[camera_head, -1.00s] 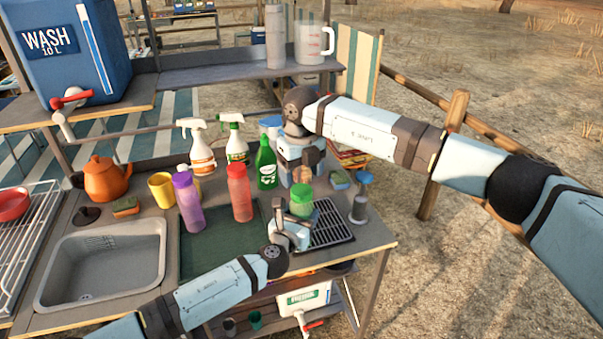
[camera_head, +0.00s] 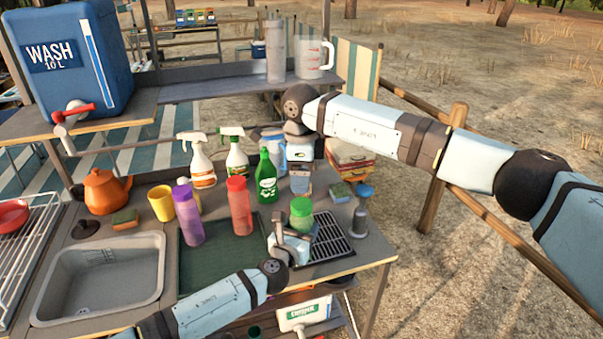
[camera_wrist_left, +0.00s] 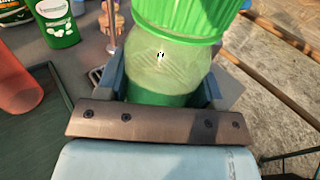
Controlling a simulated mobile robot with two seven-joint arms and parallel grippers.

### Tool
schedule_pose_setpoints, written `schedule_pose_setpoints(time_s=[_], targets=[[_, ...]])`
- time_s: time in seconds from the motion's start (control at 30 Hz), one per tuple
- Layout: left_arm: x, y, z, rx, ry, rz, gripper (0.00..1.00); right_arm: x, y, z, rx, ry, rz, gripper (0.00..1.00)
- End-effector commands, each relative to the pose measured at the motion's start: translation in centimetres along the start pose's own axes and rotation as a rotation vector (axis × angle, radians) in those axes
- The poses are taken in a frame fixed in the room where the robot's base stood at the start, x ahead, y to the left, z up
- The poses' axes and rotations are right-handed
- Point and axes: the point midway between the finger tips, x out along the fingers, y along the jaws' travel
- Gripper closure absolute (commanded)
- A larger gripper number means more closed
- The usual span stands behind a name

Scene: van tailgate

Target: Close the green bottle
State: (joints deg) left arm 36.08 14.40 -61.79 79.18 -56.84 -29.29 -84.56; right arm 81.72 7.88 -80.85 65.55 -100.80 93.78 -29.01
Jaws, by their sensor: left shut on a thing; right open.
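The green bottle (camera_head: 301,222) stands roughly upright near the drain grate, its green cap (camera_head: 301,206) on top. In the left wrist view its pale, see-through body (camera_wrist_left: 165,65) sits between my left fingers, with the ribbed green cap (camera_wrist_left: 185,18) above. The cap looks seated on the bottle; I cannot tell how tight it is. My left gripper (camera_head: 290,246) is shut on the bottle's body. My right gripper (camera_head: 300,188) is open, pointing down just above and behind the cap, apart from it; its fingertips are hard to make out.
A red bottle (camera_head: 239,207), a purple bottle (camera_head: 188,215) and a green soap bottle (camera_head: 266,178) stand to the left. Spray bottles (camera_head: 201,163) are behind. A sponge (camera_head: 341,191) and blue-topped dispenser (camera_head: 362,210) are right. The dark green mat (camera_head: 208,258) has bare room.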

Motion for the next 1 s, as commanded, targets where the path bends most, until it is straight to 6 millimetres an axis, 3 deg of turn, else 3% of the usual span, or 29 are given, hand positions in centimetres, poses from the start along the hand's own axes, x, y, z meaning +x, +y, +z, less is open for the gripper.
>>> schedule_pose_setpoints(time_s=[0.23, 0.7, 1.0], targets=[[0.0, 0.0, 0.0, 0.000, 0.000, 0.000, 1.00, 0.8, 0.0, 0.0, 0.002, 0.000, 0.001, 0.26], [0.0, 0.0, 0.0, 0.000, 0.000, 0.000, 1.00, 7.3, 0.0, 0.0, 0.004, 0.000, 0.001, 0.26], [0.0, 0.0, 0.0, 0.000, 0.000, 0.000, 1.00, 8.0, 0.0, 0.0, 0.004, 0.000, 0.000, 0.26]])
